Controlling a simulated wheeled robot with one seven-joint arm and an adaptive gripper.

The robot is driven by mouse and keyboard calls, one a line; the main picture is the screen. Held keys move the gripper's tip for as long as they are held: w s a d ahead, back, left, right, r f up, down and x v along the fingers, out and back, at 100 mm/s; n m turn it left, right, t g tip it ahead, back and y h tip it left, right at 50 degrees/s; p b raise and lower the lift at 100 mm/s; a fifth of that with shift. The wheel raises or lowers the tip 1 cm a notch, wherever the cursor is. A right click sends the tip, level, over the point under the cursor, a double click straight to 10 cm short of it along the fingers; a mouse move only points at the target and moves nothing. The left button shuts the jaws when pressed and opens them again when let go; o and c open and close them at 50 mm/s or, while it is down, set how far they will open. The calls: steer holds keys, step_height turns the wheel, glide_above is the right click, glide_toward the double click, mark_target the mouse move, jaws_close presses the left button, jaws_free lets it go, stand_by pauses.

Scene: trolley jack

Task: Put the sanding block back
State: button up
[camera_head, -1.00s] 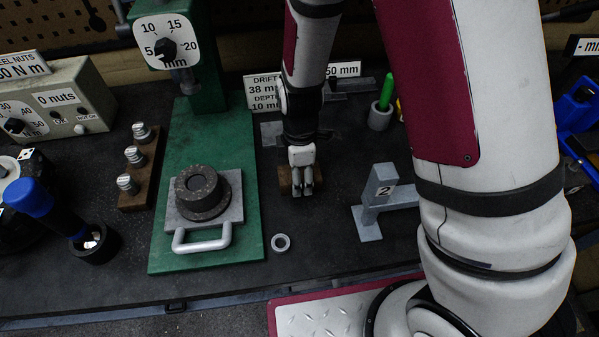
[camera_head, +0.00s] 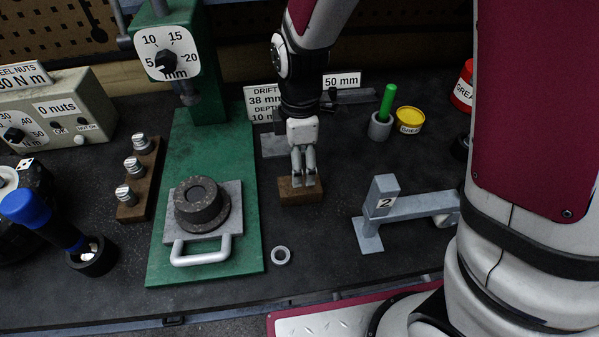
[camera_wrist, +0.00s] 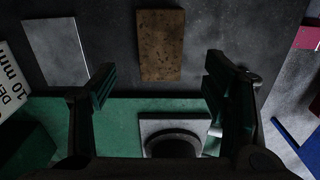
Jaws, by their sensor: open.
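The sanding block is a small brown block (camera_head: 300,197) lying flat on the dark bench top, to the right of the green press. It also shows in the wrist view (camera_wrist: 160,45), upper middle, lying between the lines of my fingers. My gripper (camera_head: 304,184) is over the block with its fingers pointing down. In the wrist view the two fingers of my gripper (camera_wrist: 165,85) are spread wide with nothing between them. The fingertips hide part of the block's rear in the head view; they appear clear of it.
The green press (camera_head: 205,120) with a dark round part (camera_head: 200,207) stands left. A grey plate (camera_wrist: 57,50) lies beside the block. A small ring (camera_head: 281,255) lies in front.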

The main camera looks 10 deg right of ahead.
steer(key=shift+r, duration=1.5)
steer(key=s+d+r+m+t, duration=0.2)
steer(key=s+d+r+m, duration=0.4)
steer(key=r+m, duration=0.3)
steer(key=s+d+r+m+t, duration=0.3)
steer(key=s+d+r+m, duration=0.3)
steer(key=s+r+m, duration=0.3)
steer(key=shift+r, duration=0.6)
steer(key=shift+d, duration=0.1)
